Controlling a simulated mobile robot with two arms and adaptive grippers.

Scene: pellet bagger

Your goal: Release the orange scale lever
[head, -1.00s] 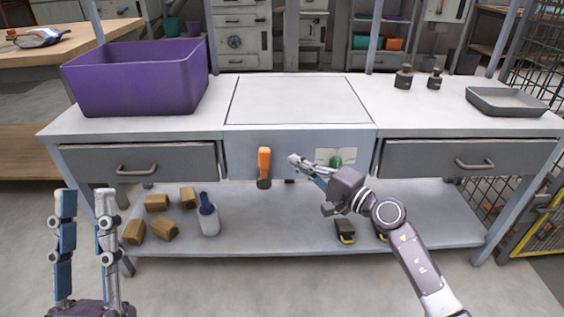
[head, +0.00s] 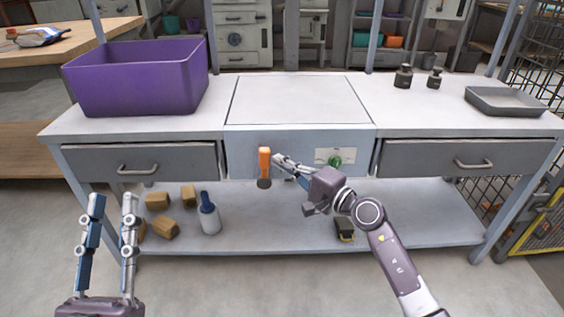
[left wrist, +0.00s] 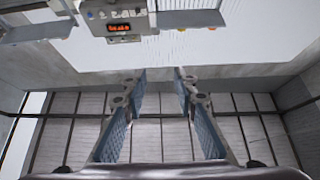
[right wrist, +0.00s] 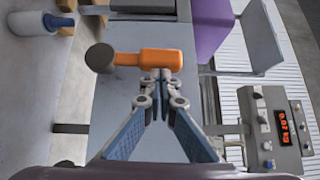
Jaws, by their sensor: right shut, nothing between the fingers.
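The orange scale lever (head: 264,161) is on the front panel below the scale plate, upright with its orange grip above a dark round base. In the right wrist view the lever (right wrist: 161,60) lies across the picture just beyond my fingertips. My right gripper (head: 277,160) is shut and empty, its tips close beside the lever's right side. In the right wrist view the right gripper's tips (right wrist: 161,76) appear at or almost at the orange grip; I cannot tell if they touch.
A green knob (head: 334,161) sits on the panel right of the lever. A purple bin (head: 140,80) stands on the bench's left. Two dark weights (head: 403,78) and a grey tray (head: 505,101) are on the right. The lower shelf (head: 280,225) holds blocks and a bottle (head: 209,216).

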